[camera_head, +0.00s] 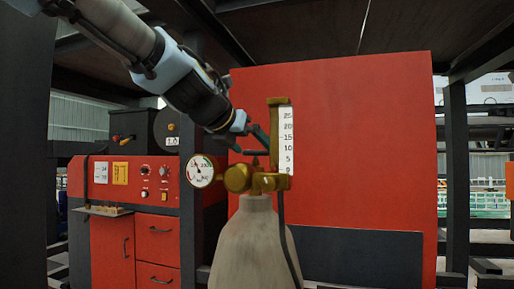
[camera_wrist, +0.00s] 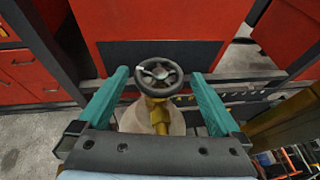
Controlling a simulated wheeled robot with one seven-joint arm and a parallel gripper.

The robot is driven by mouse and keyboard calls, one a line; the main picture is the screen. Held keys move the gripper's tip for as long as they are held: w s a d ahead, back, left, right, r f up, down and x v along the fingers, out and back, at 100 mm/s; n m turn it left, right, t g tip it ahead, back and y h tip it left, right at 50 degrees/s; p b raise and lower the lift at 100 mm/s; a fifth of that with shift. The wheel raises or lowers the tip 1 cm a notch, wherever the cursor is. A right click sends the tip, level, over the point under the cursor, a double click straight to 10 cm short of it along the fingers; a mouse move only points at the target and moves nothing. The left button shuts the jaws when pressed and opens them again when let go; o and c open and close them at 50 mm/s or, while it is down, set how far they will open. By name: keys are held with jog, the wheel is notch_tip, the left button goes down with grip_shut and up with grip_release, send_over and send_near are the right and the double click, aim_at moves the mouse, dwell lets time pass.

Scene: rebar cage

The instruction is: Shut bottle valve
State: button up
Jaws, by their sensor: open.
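A grey gas bottle (camera_head: 252,240) stands upright in front of a red panel, with a brass valve body (camera_head: 262,181) on top. A round pressure gauge (camera_head: 200,171) sits on its left, and a brass-framed flow scale (camera_head: 286,135) rises on its right. The valve's black handwheel (camera_wrist: 160,72) shows face-on in the wrist view; in the head view it is a thin dark edge (camera_head: 257,153). My gripper (camera_head: 258,143) comes down from the upper left. Its teal fingers are open, one on each side of the handwheel in the wrist view (camera_wrist: 160,75). I cannot tell whether they touch it.
The large red panel (camera_head: 350,140) stands close behind the bottle. A red control cabinet (camera_head: 125,215) with knobs and drawers is at left. A dark post (camera_head: 457,180) stands at right. Grey floor (camera_wrist: 35,140) shows at left in the wrist view.

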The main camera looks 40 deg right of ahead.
aim_at(257, 152)
jog(key=shift+x, duration=1.7)
jog(key=shift+f, duration=0.1)
jog(key=c, duration=1.2)
